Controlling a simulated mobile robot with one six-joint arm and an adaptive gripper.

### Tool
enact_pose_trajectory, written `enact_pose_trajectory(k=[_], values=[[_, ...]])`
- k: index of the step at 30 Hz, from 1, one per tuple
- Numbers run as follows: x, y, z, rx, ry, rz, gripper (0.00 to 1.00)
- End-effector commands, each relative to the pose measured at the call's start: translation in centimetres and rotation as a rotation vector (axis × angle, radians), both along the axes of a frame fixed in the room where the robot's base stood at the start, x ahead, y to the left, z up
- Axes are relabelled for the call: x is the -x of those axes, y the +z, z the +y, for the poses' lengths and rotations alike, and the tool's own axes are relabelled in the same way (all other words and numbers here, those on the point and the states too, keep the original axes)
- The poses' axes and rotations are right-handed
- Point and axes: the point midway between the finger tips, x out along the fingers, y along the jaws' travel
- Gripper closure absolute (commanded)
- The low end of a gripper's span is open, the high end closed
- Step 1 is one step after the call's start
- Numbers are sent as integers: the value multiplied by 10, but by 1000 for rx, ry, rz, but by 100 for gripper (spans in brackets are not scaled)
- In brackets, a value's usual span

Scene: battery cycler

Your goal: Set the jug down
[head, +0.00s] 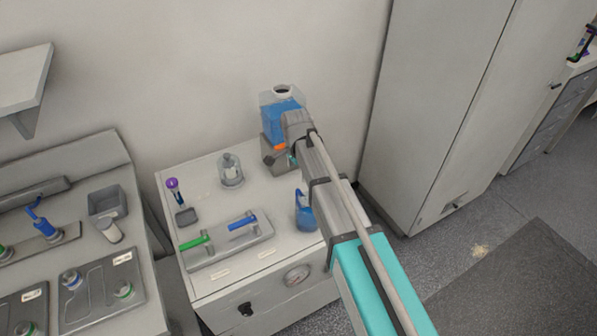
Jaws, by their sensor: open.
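A small jug (306,214) with blue liquid stands upright on the top of the white cabinet (214,203), near its right edge. My arm passes close to its right side in the picture. My gripper (292,155) is at the far end of the arm, at the back right of the cabinet top, beyond the jug and apart from it. Its fingers are small and partly hidden by my wrist. It is open, in front of a clear tank (282,107) of blue liquid on a grey stand.
A glass dome (231,170), a purple-topped tool (174,190) and a tray (228,240) with green and blue handles share the cabinet top. A gauge (297,275) is on its front. A tall grey cabinet (435,100) stands right; another bench (95,255) stands left.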

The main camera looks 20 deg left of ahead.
Motion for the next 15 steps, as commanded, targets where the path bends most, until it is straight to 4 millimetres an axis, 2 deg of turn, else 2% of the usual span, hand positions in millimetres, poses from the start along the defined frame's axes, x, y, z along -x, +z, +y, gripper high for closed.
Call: enact_pose_trajectory(k=[1,6,15], values=[[0,9,0,0,0,0,0],[0,21,0,0,0,0,0],[0,30,1,0,0,0,0]])
